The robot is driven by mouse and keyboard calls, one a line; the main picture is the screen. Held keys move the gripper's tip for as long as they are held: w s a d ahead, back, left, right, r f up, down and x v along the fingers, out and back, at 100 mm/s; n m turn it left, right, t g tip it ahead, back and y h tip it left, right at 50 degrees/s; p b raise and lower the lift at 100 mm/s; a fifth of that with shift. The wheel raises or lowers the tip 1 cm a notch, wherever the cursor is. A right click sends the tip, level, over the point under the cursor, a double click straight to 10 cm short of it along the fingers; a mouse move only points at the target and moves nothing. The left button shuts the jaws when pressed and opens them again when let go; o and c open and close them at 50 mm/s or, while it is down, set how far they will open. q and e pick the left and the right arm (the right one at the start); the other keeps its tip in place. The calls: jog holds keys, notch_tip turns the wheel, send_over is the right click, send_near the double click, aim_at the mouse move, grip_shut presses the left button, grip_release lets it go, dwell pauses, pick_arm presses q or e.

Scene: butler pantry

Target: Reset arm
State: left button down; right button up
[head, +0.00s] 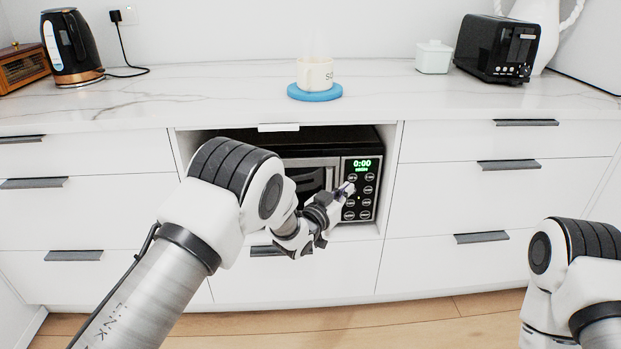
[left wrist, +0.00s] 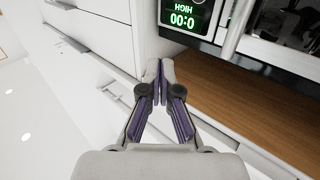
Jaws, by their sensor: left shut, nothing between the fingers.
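My left gripper (head: 346,189) is in front of the microwave's (head: 364,214) button panel in the head view. The panel's green display reads 0:00. In the left wrist view the left gripper (left wrist: 160,66) is shut and empty, with its fingertips together below the microwave display (left wrist: 182,20), which reads 0:00 and HIGH upside down. I cannot tell whether the fingertips touch the panel. My right arm shows at the lower right of the head view, but its gripper is out of view.
The microwave sits in a niche under the white counter (head: 200,95), between drawers (head: 497,186). On the counter stand a steaming cup (head: 313,75) on a blue coaster (head: 314,95), a black kettle (head: 72,45), a white lidded box (head: 433,58) and a black toaster (head: 495,48).

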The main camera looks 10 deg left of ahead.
pick_arm(q)
jog(key=s+d+f, duration=0.1)
jog(key=s+d, duration=0.2)
jog(key=s, duration=0.2)
jog(key=s+a+f+n+g+y, duration=0.3)
jog(key=s+a+f, duration=0.6)
jog(key=f, duration=0.3)
jog(key=s+a+f+n+g+y, duration=0.2)
jog(key=s+a+f+g+y, duration=0.15)
jog(key=s+a+f, duration=0.65)
jog(key=s+a+f+n+g, duration=0.1)
jog(key=s+a+f+g, duration=0.15)
jog(key=s, duration=0.45)
jog(key=s+a+f+g, duration=0.1)
jog(key=s+f+g, duration=0.2)
jog(key=s, duration=0.5)
jog(key=s+g+y, duration=0.1)
jog(key=s+g, duration=0.4)
jog(key=s, duration=0.7)
notch_tip(320, 180, up, 22)
jog(key=p, duration=2.2)
jog(key=shift+w+a+f+t, duration=0.15)
jog(key=shift+a+t, duration=0.05)
jog(key=shift+t, duration=0.1)
pick_arm(e)
notch_tip(320, 180, up, 22)
jog(key=shift+w, duration=0.4)
jog(key=shift+a+r, duration=0.1)
jog(key=shift+r, duration=0.05)
